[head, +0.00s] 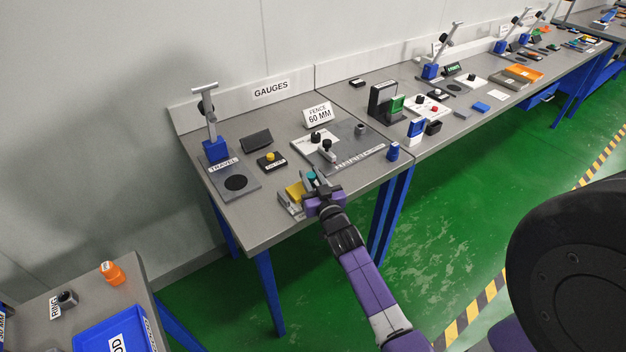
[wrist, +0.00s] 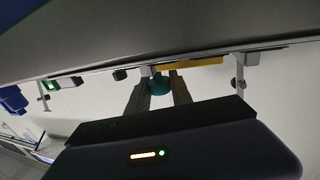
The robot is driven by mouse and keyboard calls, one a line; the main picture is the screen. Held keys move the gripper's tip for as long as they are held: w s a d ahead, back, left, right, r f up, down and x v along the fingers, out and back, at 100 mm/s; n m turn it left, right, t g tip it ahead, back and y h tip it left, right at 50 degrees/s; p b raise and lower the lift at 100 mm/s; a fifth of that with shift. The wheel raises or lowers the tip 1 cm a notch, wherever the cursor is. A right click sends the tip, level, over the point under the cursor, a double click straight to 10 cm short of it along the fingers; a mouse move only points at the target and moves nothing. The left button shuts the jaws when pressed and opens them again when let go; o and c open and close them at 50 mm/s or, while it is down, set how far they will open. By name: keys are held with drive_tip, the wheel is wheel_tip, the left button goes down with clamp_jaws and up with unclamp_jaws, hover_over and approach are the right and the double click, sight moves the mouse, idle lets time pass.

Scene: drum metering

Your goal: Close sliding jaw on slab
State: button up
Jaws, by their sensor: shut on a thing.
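The yellow slab (head: 295,191) lies on a low grey fixture (head: 288,206) near the front edge of the gauges bench. A teal knob (head: 311,176) stands beside the slab, and it also shows in the wrist view (wrist: 160,87). My gripper (head: 313,183) is shut on the teal knob, with a finger on either side of it. In the wrist view the slab (wrist: 195,63) shows just past the fingers, with a grey block (wrist: 145,71) close to its left end and another grey block (wrist: 252,59) apart from its right end. My gripper partly hides the sliding jaw.
Behind my gripper stand a plate with black knobs (head: 316,139) and a "FENCE 60 MM" sign (head: 318,115). A blue piece (head: 393,151) stands to the right. A "TRAVEL" stand (head: 214,150) and a yellow-button box (head: 270,161) are to the left. The front left bench corner is clear.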

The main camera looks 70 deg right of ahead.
drive_tip(key=shift+w+a, duration=0.1)
drive_tip(key=shift+a, duration=0.1)
drive_tip(key=o, duration=1)
drive_tip(key=b+v, duration=0.1)
drive_tip(key=v, duration=0.7)
drive_tip(key=shift+d, duration=0.1)
